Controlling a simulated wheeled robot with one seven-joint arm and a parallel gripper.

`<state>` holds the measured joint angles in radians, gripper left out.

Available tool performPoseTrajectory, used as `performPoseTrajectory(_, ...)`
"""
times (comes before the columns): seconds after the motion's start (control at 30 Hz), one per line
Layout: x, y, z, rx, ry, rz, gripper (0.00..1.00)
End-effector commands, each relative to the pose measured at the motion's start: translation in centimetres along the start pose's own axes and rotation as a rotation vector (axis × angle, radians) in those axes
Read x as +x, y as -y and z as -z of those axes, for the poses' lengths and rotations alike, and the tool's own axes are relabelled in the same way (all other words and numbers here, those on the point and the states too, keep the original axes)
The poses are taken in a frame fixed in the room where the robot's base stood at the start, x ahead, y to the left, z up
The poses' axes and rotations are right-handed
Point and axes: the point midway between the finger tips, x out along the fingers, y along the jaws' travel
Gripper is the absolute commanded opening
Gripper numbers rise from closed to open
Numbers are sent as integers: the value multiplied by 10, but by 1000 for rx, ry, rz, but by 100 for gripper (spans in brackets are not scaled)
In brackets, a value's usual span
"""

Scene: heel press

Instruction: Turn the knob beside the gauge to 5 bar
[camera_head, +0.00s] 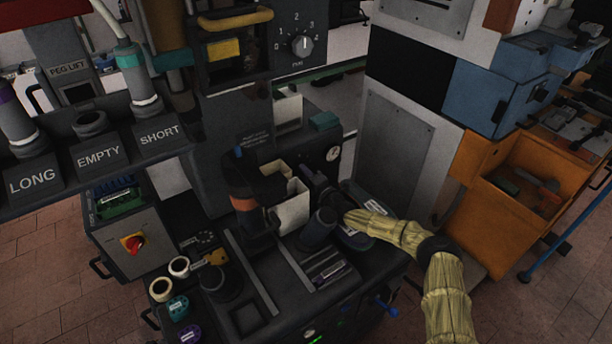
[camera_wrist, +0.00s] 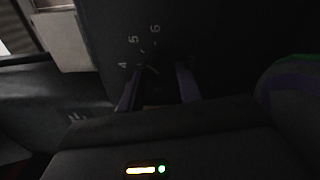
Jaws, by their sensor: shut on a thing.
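The small white-faced gauge (camera_head: 333,153) is on the dark front of the press. Its needle is too small to read. My gripper (camera_head: 309,175) is at the press front, just left of and below the gauge. In the wrist view my gripper (camera_wrist: 157,97) has its two fingers on either side of the dark knob (camera_wrist: 157,88) and is shut on it. The numbers 4, 5 and 6 (camera_wrist: 137,44) show on the panel around the knob. The knob's pointer is too dark to read with certainty. In the head view the knob is hidden by my gripper.
Pale block-like parts (camera_head: 291,207) stand close left of my gripper. A larger numbered dial (camera_head: 302,45) is higher on the press. A grey panel (camera_head: 395,150) stands to the right, and an orange bin (camera_head: 530,205) is further right.

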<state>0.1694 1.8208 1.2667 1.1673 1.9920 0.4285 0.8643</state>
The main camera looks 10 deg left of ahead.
Motion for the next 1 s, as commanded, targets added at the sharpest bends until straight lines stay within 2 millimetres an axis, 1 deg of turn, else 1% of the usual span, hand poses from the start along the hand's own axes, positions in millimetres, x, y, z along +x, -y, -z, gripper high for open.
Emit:
performPoseTrajectory(0.37,-1,2,-1,6,2,3,12)
performPoseTrajectory(0.4,-1,2,-1,6,2,3,41)
performPoseTrajectory(0.47,-1,2,-1,6,1,3,53)
performPoseTrajectory(0.5,-1,2,-1,5,1,2,57)
performPoseTrajectory(0.83,-2,0,0,5,0,1,57)
performPoseTrajectory(1.0,-13,-1,-1,5,0,0,57)
